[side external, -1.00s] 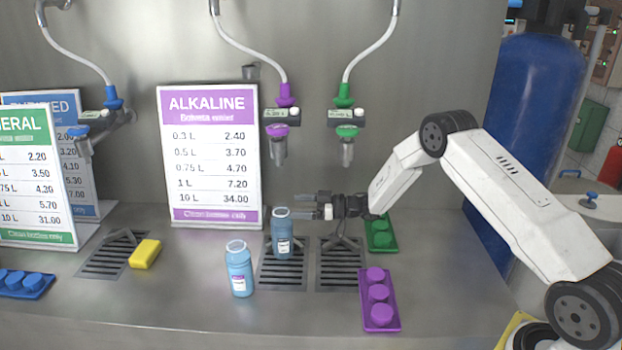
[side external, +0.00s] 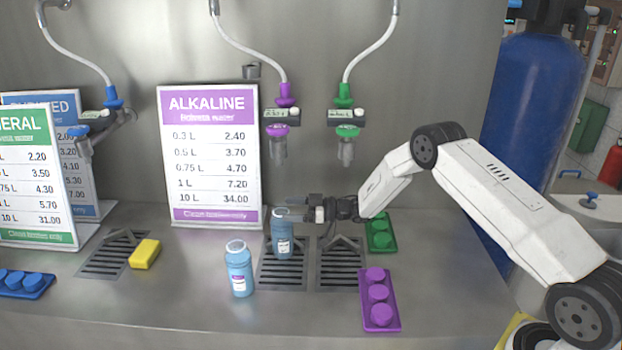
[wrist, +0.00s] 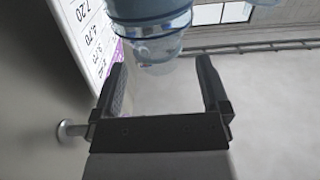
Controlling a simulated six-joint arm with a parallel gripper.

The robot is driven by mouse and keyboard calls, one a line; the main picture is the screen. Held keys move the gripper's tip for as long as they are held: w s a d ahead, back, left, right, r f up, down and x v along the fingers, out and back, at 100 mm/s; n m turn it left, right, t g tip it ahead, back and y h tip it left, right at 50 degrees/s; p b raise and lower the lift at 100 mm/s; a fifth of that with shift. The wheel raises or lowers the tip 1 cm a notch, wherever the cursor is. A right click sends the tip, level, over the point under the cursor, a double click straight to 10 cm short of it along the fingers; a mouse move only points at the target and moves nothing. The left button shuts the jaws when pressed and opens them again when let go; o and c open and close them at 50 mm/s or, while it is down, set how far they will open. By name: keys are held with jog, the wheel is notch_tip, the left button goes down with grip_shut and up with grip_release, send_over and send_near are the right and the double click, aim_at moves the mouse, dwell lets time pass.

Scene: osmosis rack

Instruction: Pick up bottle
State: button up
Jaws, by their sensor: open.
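A blue bottle (side external: 282,240) stands upright on the drain grate under the purple tap. Its open neck is beside the fingertips of my gripper (side external: 300,210), which reaches in level from the right. In the wrist view the bottle (wrist: 150,28) shows at the top, just beyond and between the spread fingers of my gripper (wrist: 162,75). The gripper is open and empty. Whether a finger touches the bottle cannot be told. A second blue bottle (side external: 239,270) stands upright to the front left, on the counter.
Purple (side external: 380,302) and green (side external: 380,234) cap trays lie to the right of the grates. The alkaline price sign (side external: 210,155) stands behind the bottles. Purple (side external: 278,145) and green (side external: 346,146) taps hang above. A yellow block (side external: 145,254) lies left.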

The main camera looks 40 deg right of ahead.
jog(key=shift+x, duration=2.45)
grip_shut()
jog(key=shift+r, duration=0.15)
